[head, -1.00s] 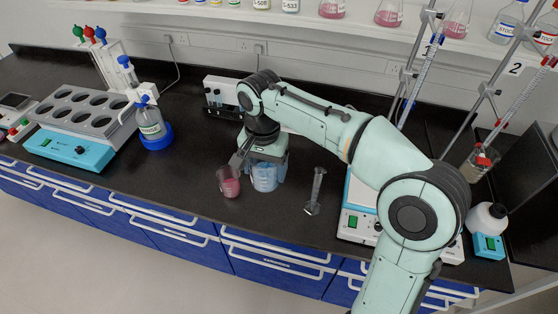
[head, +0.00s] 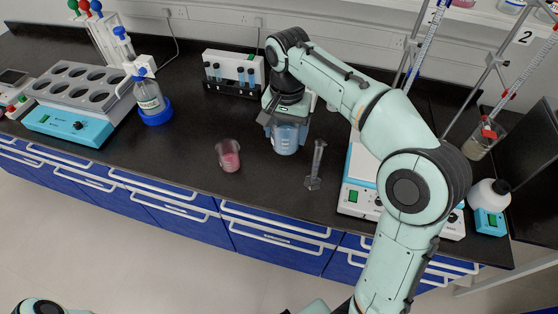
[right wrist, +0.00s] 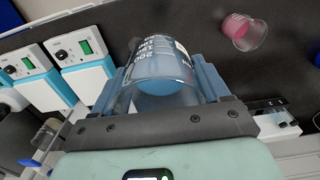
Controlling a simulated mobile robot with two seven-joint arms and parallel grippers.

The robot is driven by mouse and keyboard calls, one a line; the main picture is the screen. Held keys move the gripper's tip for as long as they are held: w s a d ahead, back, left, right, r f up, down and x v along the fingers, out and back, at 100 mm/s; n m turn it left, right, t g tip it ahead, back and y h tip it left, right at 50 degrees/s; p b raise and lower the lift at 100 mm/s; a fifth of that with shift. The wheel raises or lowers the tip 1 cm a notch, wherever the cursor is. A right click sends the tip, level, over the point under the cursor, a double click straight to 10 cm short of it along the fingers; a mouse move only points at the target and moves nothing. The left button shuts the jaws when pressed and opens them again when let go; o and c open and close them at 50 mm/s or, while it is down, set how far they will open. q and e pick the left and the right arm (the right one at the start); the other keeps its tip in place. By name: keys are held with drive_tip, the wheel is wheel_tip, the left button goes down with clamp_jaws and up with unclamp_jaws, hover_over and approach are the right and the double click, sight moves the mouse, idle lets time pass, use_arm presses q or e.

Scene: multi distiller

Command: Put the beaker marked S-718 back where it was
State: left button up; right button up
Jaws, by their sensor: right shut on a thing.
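A clear beaker with blue liquid (head: 286,138) is between the fingers of my right gripper (head: 285,124), which is shut on it. In the right wrist view this beaker (right wrist: 160,65) lies between the two fingers, with white print on its wall; I cannot read S-718 on it. Whether its base touches the bench is unclear. A beaker with pink liquid (head: 229,156) stands on the black bench to its left, and it also shows in the right wrist view (right wrist: 243,31). My left gripper is not in view.
A measuring cylinder (head: 316,165) stands just right of the blue beaker. A tube rack (head: 233,72) is behind it. A hotplate (head: 360,198) is at the right. The bench is clear around the pink beaker.

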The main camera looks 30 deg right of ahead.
drive_tip(key=w+f, duration=0.2)
drive_tip(key=w, duration=0.5)
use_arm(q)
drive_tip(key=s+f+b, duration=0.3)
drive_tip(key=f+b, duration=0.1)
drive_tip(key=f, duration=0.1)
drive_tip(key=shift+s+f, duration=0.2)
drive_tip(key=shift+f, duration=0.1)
use_arm(e)
drive_tip(key=shift+w+a+f, duration=0.1)
drive_tip(key=shift+w+f, duration=0.05)
drive_tip(key=shift+f, duration=4.95)
drive_tip(key=shift+w+f, duration=0.15)
drive_tip(key=shift+f, duration=4.95)
use_arm(q)
drive_tip(key=shift+b, duration=0.3)
use_arm(e)
drive_tip(key=shift+f, duration=0.2)
drive_tip(key=o, duration=1.1)
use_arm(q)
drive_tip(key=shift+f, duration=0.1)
use_arm(e)
drive_tip(key=shift+o, duration=0.4)
